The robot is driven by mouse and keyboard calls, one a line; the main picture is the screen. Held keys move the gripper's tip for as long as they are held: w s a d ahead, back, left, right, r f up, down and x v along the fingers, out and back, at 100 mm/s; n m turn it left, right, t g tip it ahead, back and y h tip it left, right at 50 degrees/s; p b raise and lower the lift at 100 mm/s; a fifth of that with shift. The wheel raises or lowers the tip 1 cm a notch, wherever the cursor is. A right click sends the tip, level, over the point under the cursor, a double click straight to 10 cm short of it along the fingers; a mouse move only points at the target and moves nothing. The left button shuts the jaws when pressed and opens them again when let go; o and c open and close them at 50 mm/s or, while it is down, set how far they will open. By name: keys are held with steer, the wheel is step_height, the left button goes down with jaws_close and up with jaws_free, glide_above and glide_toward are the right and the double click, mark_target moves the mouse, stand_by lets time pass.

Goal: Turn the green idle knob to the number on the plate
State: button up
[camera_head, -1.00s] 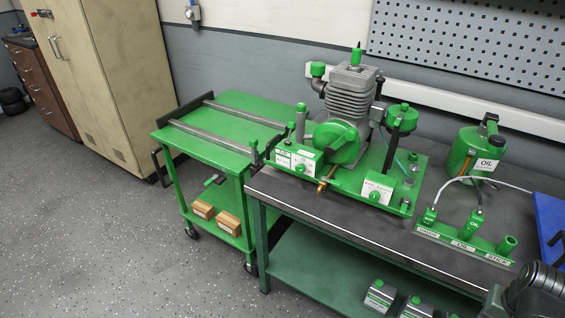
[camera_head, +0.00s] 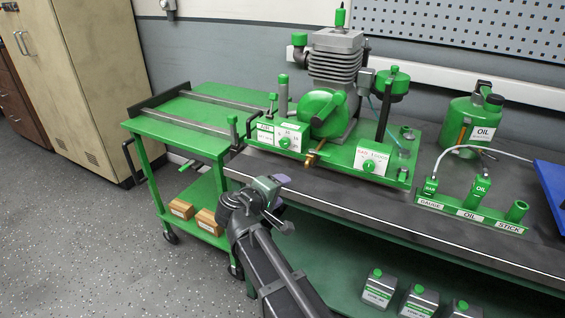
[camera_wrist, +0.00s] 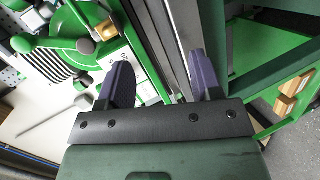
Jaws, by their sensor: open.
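Two white-faced control boxes stand on the engine's green base. The left box (camera_head: 293,131) has a green knob (camera_head: 284,143) and a small lettered plate (camera_head: 265,127) at its left. The right box (camera_head: 379,153) has another green knob (camera_head: 368,166). The lettering is too small to tell for certain which knob is idle or which number is shown. My gripper (camera_head: 279,204) is open and empty, in front of the bench edge and below the left box. In the wrist view its two purple fingers (camera_wrist: 162,82) are apart, with a white panel (camera_wrist: 113,58) partly hidden behind the left one.
The engine (camera_head: 335,65) stands behind the boxes, with a brass fitting (camera_head: 312,157) between them. A green cart (camera_head: 160,130) adjoins the bench (camera_head: 420,211) at left. The bench front is clear.

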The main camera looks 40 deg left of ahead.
mark_target(283, 144)
steer(key=w+a+r+n+t+y, duration=0.1)
steer(key=a+r+n+t+y, duration=0.25)
steer(key=a+r, duration=0.25)
steer(key=shift+h, duration=0.45)
steer(key=w, duration=1.1)
steer(key=shift+w+a+f+p, duration=0.1)
steer(key=shift+a+p, duration=0.2)
steer(key=shift+a, duration=0.05)
steer(key=c, duration=0.9)
